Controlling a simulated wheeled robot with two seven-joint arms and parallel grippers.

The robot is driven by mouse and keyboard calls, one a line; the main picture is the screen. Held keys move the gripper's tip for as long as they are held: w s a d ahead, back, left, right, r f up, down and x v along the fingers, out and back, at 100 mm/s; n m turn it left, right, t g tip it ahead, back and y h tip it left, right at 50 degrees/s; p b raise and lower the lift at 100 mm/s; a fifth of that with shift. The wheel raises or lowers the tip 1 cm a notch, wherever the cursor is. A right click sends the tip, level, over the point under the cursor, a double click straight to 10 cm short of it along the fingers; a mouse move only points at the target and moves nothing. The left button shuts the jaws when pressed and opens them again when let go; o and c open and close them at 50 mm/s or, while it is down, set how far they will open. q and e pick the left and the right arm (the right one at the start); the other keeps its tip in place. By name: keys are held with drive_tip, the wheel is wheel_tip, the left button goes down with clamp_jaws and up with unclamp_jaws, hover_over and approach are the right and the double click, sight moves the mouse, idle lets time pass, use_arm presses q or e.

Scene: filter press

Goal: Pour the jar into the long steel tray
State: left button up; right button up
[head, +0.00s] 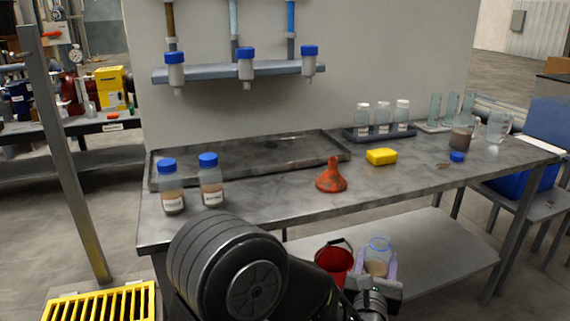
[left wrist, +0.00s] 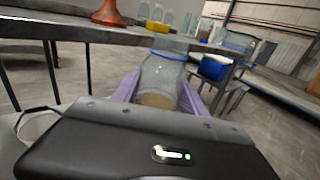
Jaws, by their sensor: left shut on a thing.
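The long steel tray (head: 310,155) lies at the back left of the bench, shallow and dark grey. My left gripper (head: 377,262) is in front of the bench, below the bench top and right of the red bucket. Its purple fingers are shut on a clear jar (head: 376,250) with a blue rim and no lid, brownish matter in its lower part. The jar also shows between the fingers in the left wrist view (left wrist: 162,72). It looks roughly upright in the head view and is well away from the tray. My right gripper is in neither view.
Two blue-capped jars (head: 172,190) stand at the tray's front left. An orange funnel (head: 331,177), yellow sponge (head: 381,156) and loose blue cap (head: 457,157) lie on the bench. Filter housings (head: 245,66) hang above the tray. A red bucket (head: 333,262) is below.

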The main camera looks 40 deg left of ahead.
use_arm(q)
drive_tip(key=shift+w+f, duration=0.1)
drive_tip(key=shift+f, duration=0.75)
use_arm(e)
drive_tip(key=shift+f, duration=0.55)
use_arm(q)
drive_tip(key=shift+r, duration=0.15)
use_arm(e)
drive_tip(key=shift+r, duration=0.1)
